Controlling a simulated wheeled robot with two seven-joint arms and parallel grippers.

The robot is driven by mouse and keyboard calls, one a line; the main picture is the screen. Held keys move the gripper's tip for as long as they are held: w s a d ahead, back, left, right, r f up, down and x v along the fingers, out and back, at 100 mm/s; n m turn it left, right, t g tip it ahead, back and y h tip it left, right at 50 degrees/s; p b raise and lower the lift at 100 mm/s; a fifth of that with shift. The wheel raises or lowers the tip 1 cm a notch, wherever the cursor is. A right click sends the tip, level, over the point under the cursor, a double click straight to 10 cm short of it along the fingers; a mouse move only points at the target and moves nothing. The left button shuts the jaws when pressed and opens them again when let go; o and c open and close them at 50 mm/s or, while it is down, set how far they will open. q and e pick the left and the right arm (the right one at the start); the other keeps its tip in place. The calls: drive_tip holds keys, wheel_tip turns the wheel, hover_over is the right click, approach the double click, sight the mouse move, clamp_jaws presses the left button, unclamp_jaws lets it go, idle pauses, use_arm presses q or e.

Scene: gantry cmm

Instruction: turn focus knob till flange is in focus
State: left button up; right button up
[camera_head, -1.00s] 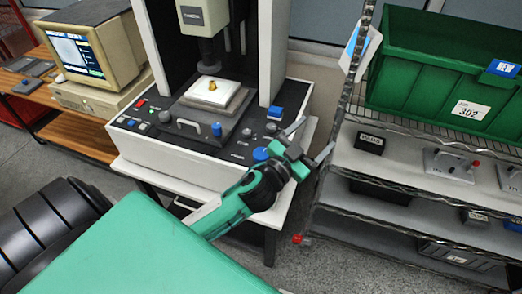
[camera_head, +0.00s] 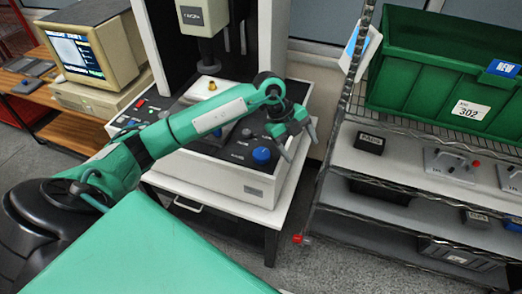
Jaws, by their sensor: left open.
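My left gripper (camera_head: 300,150) is open and empty. Its fingers point down, just right of the blue knob and apart from it, over the machine's right edge. My right gripper is out of view.
A wire shelf (camera_head: 400,172) stands close on the right, with a green bin (camera_head: 430,70) and several small dark boxes. A red button (camera_head: 140,103) and other controls lie left on the panel. My left arm crosses above the panel.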

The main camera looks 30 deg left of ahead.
sight(261, 152)
use_arm(q)
drive_tip(key=a+r+n+g+y, duration=0.15)
drive_tip(key=a+n+y, duration=0.35)
drive_tip(key=a, duration=0.9)
drive_tip(key=shift+m+y, duration=0.4)
drive_tip(key=shift+m, duration=0.3)
drive_tip(key=f+p, duration=0.1)
drive_tip(key=f, duration=0.3)
drive_tip(key=f+p, duration=0.2)
drive_tip(key=f, duration=0.2)
drive_tip(key=w+f+p, duration=0.1)
drive_tip(key=f, duration=0.3)
drive_tip(key=shift+d+p, duration=0.3)
drive_tip(key=shift+p, duration=0.05)
drive_tip(key=shift+f, duration=0.55)
